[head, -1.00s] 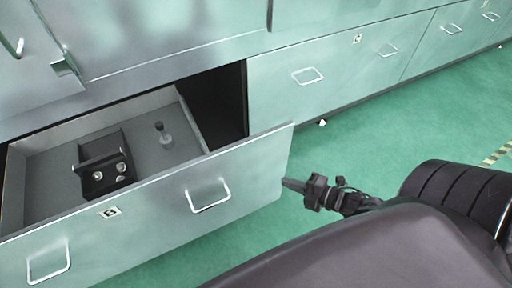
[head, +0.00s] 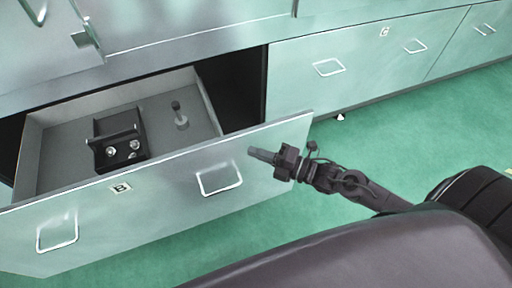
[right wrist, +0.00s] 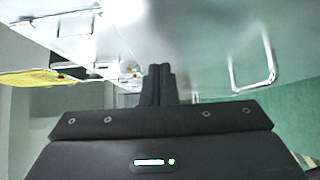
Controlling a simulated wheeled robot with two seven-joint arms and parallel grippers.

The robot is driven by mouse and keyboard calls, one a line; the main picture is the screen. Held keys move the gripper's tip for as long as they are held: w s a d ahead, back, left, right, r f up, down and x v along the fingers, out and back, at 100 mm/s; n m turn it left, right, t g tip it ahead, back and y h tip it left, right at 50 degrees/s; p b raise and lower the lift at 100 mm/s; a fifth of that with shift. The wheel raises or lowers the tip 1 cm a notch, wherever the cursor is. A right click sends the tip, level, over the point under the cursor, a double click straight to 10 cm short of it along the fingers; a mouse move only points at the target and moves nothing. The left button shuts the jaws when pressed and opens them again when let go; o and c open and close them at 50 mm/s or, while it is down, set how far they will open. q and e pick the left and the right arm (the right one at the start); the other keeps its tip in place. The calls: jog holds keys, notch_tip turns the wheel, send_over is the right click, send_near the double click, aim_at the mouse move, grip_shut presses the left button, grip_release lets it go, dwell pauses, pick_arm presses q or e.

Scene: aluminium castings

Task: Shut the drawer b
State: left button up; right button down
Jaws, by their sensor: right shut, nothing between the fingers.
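Drawer b (head: 150,212) is pulled out of the pale green cabinet, with a "B" label and two wire handles on its front. A black block with metal knobs (head: 120,148) and a small grey peg-like piece (head: 180,116) are inside it. My right gripper (head: 252,152) is shut and empty, in front of the drawer front near its right end, above the right handle (head: 220,178). Whether the fingertips touch the panel I cannot tell. In the right wrist view the shut fingers (right wrist: 158,84) point toward a blurred pale surface. My left gripper is not in view.
The closed drawer with a "G"-like label (head: 350,75) is right of the opening. The green floor (head: 410,115) is clear there. A yellow item (right wrist: 42,77) shows at the left of the right wrist view.

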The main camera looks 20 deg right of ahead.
jog(key=shift+w, duration=0.85)
jog(key=shift+w, duration=0.1)
